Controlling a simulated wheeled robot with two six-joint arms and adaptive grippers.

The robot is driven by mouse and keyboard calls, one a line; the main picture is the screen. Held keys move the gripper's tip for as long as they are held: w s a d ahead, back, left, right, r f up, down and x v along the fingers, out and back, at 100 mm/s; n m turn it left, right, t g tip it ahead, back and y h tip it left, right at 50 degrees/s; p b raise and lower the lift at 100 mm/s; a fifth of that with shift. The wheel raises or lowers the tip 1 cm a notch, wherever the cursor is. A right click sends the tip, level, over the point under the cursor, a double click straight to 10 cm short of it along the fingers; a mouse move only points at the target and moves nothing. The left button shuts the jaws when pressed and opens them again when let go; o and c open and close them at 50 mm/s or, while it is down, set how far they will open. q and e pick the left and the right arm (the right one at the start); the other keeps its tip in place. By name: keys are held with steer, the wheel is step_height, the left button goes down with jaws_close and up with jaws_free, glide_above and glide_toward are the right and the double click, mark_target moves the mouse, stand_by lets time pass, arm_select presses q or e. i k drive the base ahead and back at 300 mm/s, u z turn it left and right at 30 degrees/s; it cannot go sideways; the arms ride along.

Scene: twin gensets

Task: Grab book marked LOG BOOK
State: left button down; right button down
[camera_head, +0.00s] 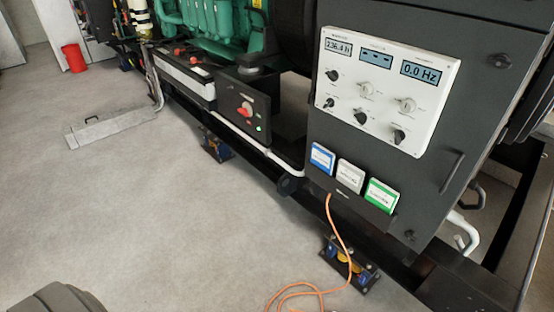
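Three thin books or binders stand side by side in a dark holder low on the grey cabinet's front. A blue one (322,158) is at the left, a white one (350,175) in the middle, and a green one (382,195) at the right. Each has a pale label, but the lettering is too small to read, so I cannot tell which is marked LOG BOOK. Their lower parts are hidden by the holder (345,203). Neither of my grippers is in view.
The grey cabinet carries a white control panel (385,90) with knobs and displays, and a door handle (452,172). An orange cable (345,238) hangs below the holder onto the floor. A red bucket (73,56) stands far left. The concrete floor (150,200) is largely clear.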

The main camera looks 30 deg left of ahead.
mark_target(321, 157)
steer(key=u, duration=2)
steer(key=i, duration=1.15)
steer(key=z, duration=3.3)
